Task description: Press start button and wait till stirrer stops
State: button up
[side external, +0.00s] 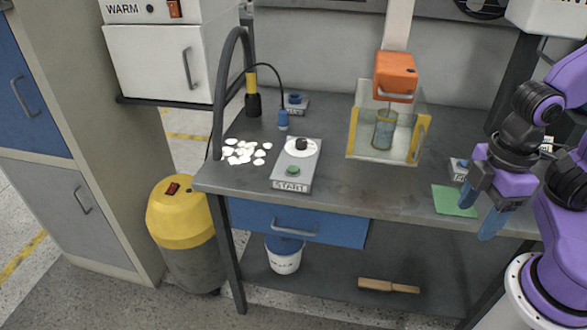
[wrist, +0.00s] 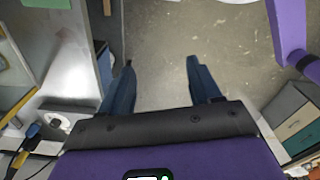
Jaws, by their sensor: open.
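A grey control box (side external: 282,183) labelled START stands near the table's front edge in the side external view. It carries a green button (side external: 292,170) and, behind it, a black knob (side external: 301,144) on a white dial. The orange stirrer head (side external: 396,72) hangs over a clear yellow-edged tank (side external: 423,135), with a beaker (side external: 384,130) inside. I cannot tell whether the stirrer turns. My gripper (side external: 478,212) is open and empty at the right, by the table's front edge, well away from the button. In the wrist view my gripper (wrist: 162,78) has bare floor between its fingers.
White shell pieces (side external: 243,152) lie left of the box. A dark curved post (side external: 222,95) and a cable with a blue-ended probe (side external: 283,120) stand behind them. A green pad (side external: 456,201) lies beside my gripper. The tabletop between box and pad is clear.

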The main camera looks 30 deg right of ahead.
grip_shut()
dwell(1.7)
